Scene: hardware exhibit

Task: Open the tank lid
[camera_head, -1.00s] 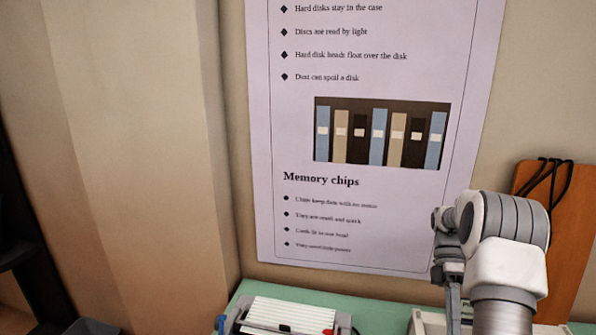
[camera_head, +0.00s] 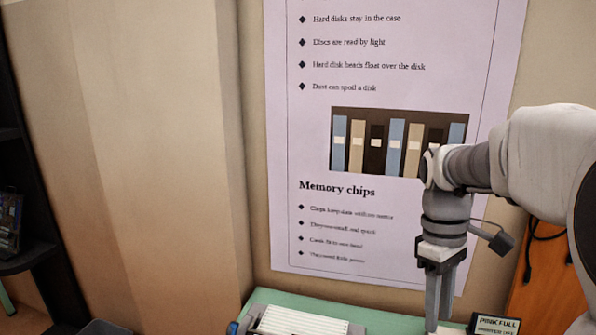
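My gripper (camera_head: 440,327) points down in front of the poster, above the back of a green table. Its fingers look close together and their tips reach the bottom edge of the view, so I cannot tell whether it is open or shut. A small dark label block (camera_head: 493,325), with text that seems to read "printer ink", stands just right of the fingertips. Part of a pale object shows low beside the fingertips. I cannot make out a tank or its lid; the lower part of the table is out of view.
The green table top (camera_head: 375,318) meets the wall. A device with a white ridged panel (camera_head: 300,322) sits on it, left of my gripper. A poster (camera_head: 385,230) hangs behind. An orange-brown board (camera_head: 545,275) with dark cables stands at the right. A dark shelf (camera_head: 35,255) is at far left.

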